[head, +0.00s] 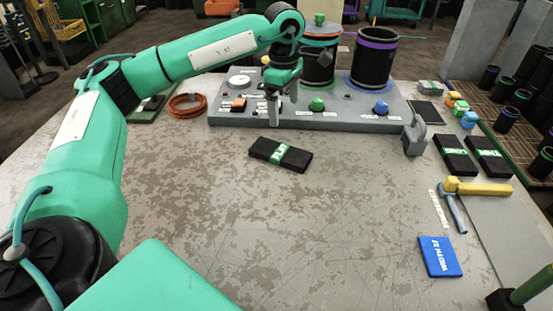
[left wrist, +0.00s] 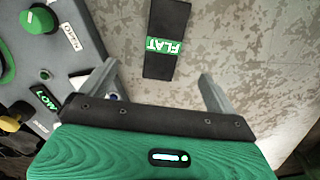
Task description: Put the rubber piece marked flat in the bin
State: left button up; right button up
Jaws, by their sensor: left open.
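The black rubber piece with a green band marked FLAT (head: 264,148) lies flat on the grey table, in front of the grey console. It also shows in the left wrist view (left wrist: 168,20), beyond the fingers. My left gripper (head: 286,108) is above the console's front edge, behind the piece in the head view. Its fingers (left wrist: 158,76) are apart with nothing between them, and it does not touch the piece. My right gripper is not in view.
A rack of dark sleeves (head: 508,118) stands far right. The table's middle is clear.

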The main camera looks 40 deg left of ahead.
pick_arm(q)
send_over(280, 151)
jog(key=f, duration=0.8)
jog(key=shift+w+f, duration=0.2)
jog(key=shift+f, duration=0.15)
notch_tip(280, 151, down, 5)
jog(key=shift+s+f, duration=0.1)
jog(key=shift+s, duration=0.05)
jog(key=shift+d, duration=0.1)
jog(key=c, duration=1.3)
jog(key=shift+c, duration=0.2)
jog(key=shift+r, duration=0.2)
